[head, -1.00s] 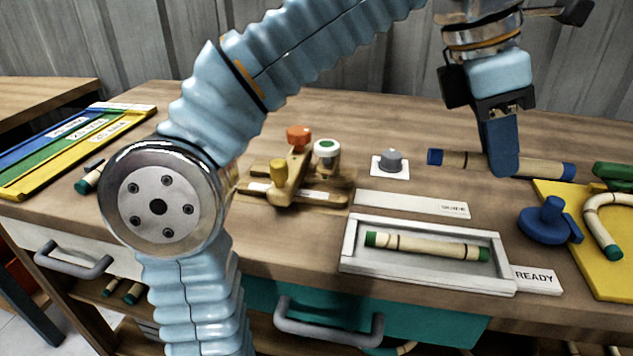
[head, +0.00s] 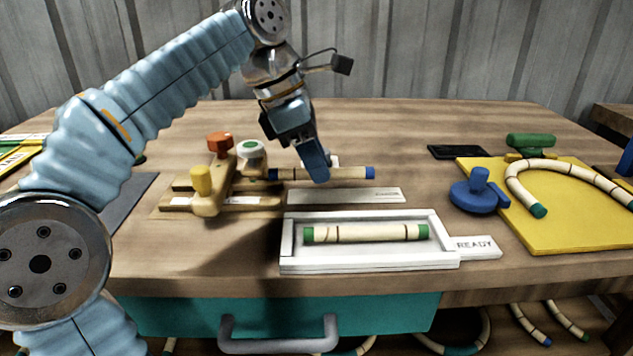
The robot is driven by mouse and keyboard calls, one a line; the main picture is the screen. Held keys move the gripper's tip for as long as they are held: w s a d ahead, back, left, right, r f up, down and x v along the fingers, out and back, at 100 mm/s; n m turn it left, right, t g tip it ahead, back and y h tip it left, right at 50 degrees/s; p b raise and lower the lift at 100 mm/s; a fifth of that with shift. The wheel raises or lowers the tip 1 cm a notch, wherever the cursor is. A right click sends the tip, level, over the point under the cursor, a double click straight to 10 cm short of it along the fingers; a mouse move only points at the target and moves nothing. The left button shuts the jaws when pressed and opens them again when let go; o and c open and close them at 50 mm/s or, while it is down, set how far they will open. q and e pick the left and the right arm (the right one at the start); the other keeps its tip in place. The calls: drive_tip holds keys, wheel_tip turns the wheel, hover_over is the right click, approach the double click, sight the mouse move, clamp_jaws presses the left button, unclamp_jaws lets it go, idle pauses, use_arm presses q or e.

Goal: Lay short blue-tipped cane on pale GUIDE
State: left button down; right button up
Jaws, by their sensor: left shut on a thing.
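The short blue-tipped cane (head: 347,173) is pale with dark bands and a blue tip at each end. My left gripper (head: 318,172) is shut on it near its middle, and the fingers hide part of it. The cane lies level across the view, just behind the pale GUIDE strip (head: 330,196) as I see it. I cannot tell how high above the table it is. Its left tip is close to the wooden jig. The GUIDE strip is bare, flat on the table, with its label at the right end. My right gripper is not in view.
A white READY tray (head: 369,264) in front holds a green-tipped cane (head: 366,233). A wooden jig (head: 206,204) with orange, yellow and green-topped knobs stands left. A blue knob piece (head: 477,192) and a yellow board (head: 540,235) with a bent cane (head: 570,168) are right.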

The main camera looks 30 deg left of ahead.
use_arm(q)
drive_tip(key=shift+d+f, duration=0.1)
drive_tip(key=shift+f, duration=1.3)
drive_tip(key=shift+f+b, duration=0.1)
drive_tip(key=shift+b, duration=0.2)
drive_tip(key=c, duration=1)
unclamp_jaws()
drive_tip(key=p+v, duration=0.4)
drive_tip(key=v, duration=0.8)
